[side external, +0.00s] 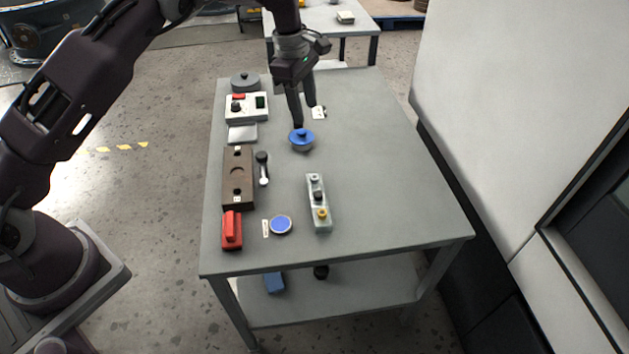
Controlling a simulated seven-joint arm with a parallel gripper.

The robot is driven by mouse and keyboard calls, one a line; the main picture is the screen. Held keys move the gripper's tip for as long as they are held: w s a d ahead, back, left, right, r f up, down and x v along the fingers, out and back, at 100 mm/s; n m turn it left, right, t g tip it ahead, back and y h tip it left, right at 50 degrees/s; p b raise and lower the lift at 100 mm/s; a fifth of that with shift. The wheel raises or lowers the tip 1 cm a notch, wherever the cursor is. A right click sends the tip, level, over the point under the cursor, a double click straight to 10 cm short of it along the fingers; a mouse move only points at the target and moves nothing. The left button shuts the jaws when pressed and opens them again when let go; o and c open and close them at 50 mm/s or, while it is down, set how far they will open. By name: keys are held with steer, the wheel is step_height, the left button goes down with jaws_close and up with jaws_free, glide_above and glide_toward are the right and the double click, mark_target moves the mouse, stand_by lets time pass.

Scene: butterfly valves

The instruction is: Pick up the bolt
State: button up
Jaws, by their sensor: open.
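My gripper (305,115) is open and points down over the far middle of the grey table. Its near fingertip is just above or behind a round blue-topped part (301,138); I cannot tell whether they touch. I cannot say for sure which thing is the bolt. A pale narrow tray (323,226) to the right of the middle holds a grey, a black and a brass-coloured small piece (321,213), any of which may be a bolt. A small part with a black head and pale end (263,168) lies beside the brown block (238,174).
Along the left edge are a grey round lid (245,81), a white control box (246,112), a light plate (242,133) and a red block (231,232). A blue disc (281,224) lies near the front. The table's right side is clear.

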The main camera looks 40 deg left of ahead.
steer(key=n+g+y, duration=0.1)
steer(key=n, duration=0.1)
glide_toward(315, 177)
steer(key=shift+w+f, duration=0.4)
steer(key=shift+w, duration=0.2)
steer(key=f, duration=0.7)
steer(key=shift+s+f, duration=0.35)
steer(key=shift+s, duration=0.05)
jaws_close()
